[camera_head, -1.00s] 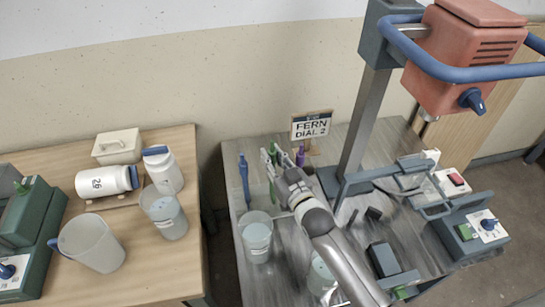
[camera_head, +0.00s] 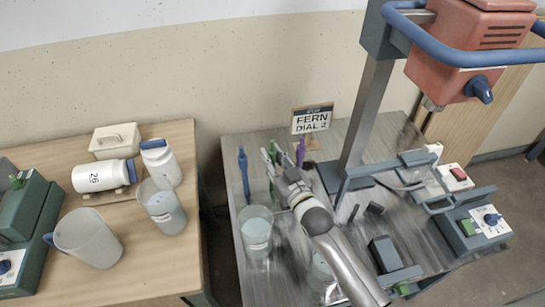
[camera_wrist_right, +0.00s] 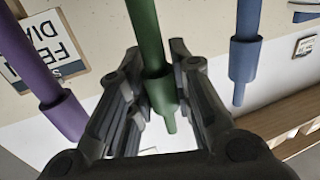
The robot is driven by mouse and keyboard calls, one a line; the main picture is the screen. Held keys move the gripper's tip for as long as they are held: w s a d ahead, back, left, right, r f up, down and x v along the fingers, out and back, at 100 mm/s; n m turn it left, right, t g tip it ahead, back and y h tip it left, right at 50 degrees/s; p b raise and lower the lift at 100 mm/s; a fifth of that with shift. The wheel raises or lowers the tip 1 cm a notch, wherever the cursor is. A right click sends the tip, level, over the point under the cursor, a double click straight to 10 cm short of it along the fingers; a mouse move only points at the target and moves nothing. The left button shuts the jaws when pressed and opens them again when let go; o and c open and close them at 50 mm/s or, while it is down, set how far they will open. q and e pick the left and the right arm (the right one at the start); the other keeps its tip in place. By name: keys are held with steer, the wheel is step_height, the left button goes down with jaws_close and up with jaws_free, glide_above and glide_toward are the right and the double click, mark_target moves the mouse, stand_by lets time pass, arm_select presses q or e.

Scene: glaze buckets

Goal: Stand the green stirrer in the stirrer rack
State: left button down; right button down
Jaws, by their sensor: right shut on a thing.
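My right gripper (camera_head: 274,163) is shut on the green stirrer (camera_wrist_right: 148,35), whose shaft passes between the fingers in the right wrist view. In the head view the gripper and arm hide much of the green stirrer. A blue stirrer (camera_head: 244,174) stands upright to its left, and it also shows in the right wrist view (camera_wrist_right: 246,50). A purple stirrer (camera_head: 300,152) stands to its right, also seen in the wrist view (camera_wrist_right: 40,85). I cannot make out the stirrer rack or tell whether the green stirrer is seated in it. My left gripper is not in view.
A clear bucket (camera_head: 257,232) stands in front of the blue stirrer, close to my right arm. A FERN DIAL 2 sign (camera_head: 312,119) stands behind. A mixer on a grey post (camera_head: 366,115) rises to the right. A left table holds jugs and bottles (camera_head: 160,163).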

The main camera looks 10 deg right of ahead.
steer(key=c, duration=1.2)
jaws_free()
